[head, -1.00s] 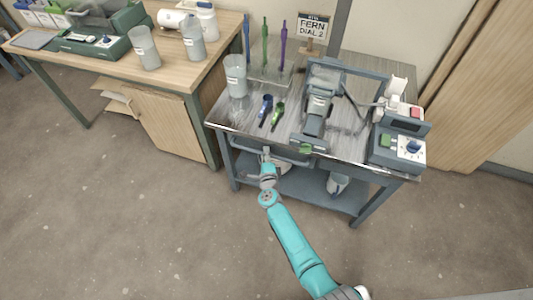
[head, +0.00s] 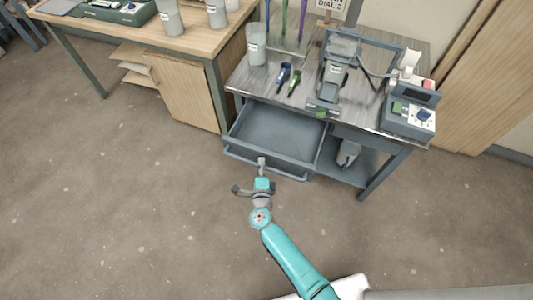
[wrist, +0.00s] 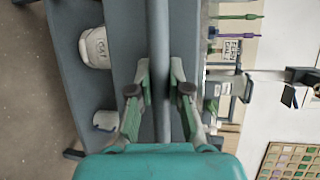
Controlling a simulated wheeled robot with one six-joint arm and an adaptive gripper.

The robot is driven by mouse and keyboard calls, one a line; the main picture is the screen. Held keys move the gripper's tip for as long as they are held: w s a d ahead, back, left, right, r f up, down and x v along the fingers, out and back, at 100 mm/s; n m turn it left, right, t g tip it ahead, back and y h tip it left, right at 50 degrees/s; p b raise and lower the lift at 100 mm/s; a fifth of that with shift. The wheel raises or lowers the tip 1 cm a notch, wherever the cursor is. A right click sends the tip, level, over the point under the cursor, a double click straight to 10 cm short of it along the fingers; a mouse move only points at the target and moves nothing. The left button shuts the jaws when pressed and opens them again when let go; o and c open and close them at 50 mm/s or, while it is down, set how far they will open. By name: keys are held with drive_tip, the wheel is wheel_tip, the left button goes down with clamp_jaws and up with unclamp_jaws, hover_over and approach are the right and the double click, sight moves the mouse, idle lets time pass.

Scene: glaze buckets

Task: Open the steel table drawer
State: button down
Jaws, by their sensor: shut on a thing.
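The steel table (head: 375,120) stands at the upper right of the head view. Its grey drawer (head: 275,135) is pulled well out on the left side, and its inside looks empty. The bar handle (head: 290,174) runs along the drawer's front. The contact itself is partly hidden.
A bucket (head: 348,153) sits on the lower shelf. A wooden bench (head: 190,45) is at left. The floor in front is clear.

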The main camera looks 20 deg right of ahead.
drive_tip(key=shift+s+a, duration=0.8)
drive_tip(key=shift+s, duration=0.3)
drive_tip(key=c, duration=1.4)
unclamp_jaws()
drive_tip(key=shift+o, duration=0.2)
drive_tip(key=v, duration=1.2)
